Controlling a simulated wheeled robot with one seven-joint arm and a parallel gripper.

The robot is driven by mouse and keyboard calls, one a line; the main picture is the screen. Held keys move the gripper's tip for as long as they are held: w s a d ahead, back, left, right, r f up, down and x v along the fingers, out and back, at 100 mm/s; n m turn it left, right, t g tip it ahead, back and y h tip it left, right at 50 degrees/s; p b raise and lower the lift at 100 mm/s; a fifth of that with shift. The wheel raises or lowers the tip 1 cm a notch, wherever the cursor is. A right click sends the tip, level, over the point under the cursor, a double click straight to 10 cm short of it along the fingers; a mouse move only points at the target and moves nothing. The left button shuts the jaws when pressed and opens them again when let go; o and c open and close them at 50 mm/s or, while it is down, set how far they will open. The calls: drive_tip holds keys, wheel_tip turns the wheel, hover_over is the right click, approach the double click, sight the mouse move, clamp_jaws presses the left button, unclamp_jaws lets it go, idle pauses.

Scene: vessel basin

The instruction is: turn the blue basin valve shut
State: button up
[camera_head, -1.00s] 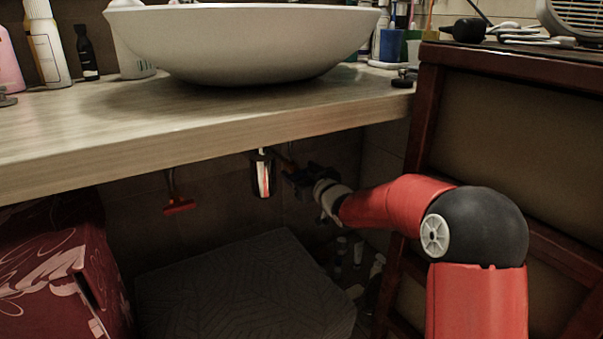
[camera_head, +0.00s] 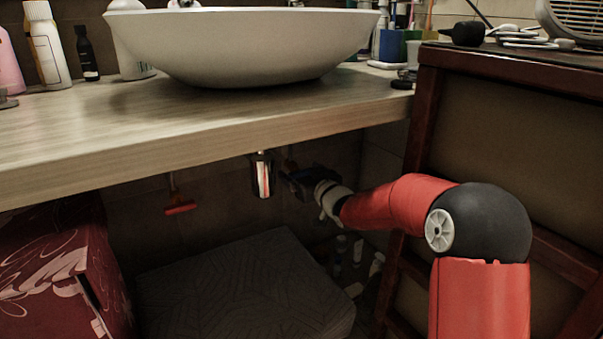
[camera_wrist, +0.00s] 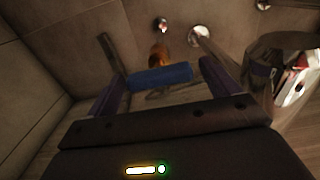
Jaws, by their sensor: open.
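The blue valve handle (camera_wrist: 162,77) is a short bar on a brass-coloured stem in the wrist view. It lies crosswise between the two fingers of my gripper (camera_wrist: 156,62), which stand apart on its left and right. I cannot tell whether either finger touches it. In the head view my gripper (camera_head: 290,180) is a dark shape under the counter, at the end of my red arm. The blue handle cannot be made out clearly there, in the shadow around the gripper. The white basin (camera_head: 255,45) sits on the counter above.
A red valve handle (camera_head: 181,208) hangs under the counter on the left. A shiny drain trap (camera_head: 263,176) hangs just left of my gripper. The wooden counter (camera_head: 130,128) is overhead. A dark red cabinet frame (camera_head: 425,115) stands right, and a red box (camera_head: 65,270) left.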

drive_tip(key=v, duration=0.7)
drive_tip(key=shift+s, duration=0.2)
drive_tip(key=shift+d, duration=0.1)
